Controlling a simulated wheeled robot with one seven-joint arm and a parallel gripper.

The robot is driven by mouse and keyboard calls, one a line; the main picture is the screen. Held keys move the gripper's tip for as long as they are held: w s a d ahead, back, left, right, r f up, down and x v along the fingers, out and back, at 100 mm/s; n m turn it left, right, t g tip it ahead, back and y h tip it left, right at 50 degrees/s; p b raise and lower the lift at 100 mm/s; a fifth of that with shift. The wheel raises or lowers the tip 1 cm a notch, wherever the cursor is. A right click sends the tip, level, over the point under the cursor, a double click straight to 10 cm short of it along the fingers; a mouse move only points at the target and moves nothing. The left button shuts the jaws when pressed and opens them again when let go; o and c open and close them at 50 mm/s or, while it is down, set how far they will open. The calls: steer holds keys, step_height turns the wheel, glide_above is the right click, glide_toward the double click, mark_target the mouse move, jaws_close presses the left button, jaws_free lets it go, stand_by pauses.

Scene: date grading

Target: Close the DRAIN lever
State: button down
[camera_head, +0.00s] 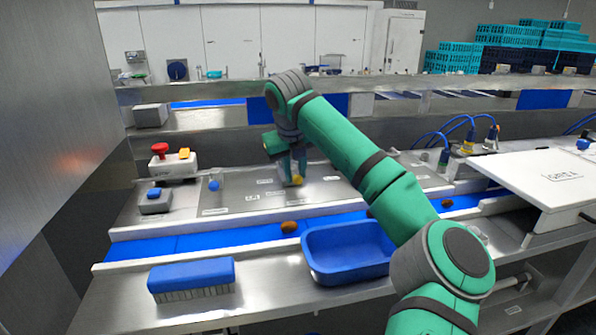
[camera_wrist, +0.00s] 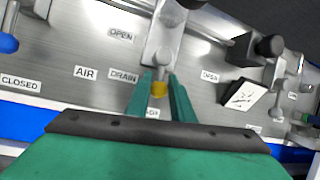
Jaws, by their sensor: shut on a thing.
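An OPEN label (camera_wrist: 121,33) lies above the DRAIN label in the wrist view. A partly covered label lies below the knob, behind the fingers. In the head view my gripper (camera_head: 292,176) reaches down to the panel and the yellow knob (camera_head: 298,180) shows at its tips. The lever's exact angle is hard to tell.
A blue-knobbed lever (camera_wrist: 7,43) is left, by a CLOSED label (camera_wrist: 20,83). A black-knobbed lever (camera_wrist: 268,45) is right. In front of the panel runs a blue belt (camera_head: 215,240) with brown dates, then a blue tray (camera_head: 320,270) and a brush (camera_head: 192,278).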

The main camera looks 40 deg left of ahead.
steer(key=shift+s+a+m+h, duration=0.2)
steer(key=shift+m+h, duration=0.1)
steer(key=shift+m, duration=0.4)
steer(key=c, duration=1.6)
jaws_free()
steer(key=shift+o, duration=0.2)
steer(key=v, duration=1.1)
steer(key=shift+s, duration=0.2)
steer(key=shift+f, duration=0.1)
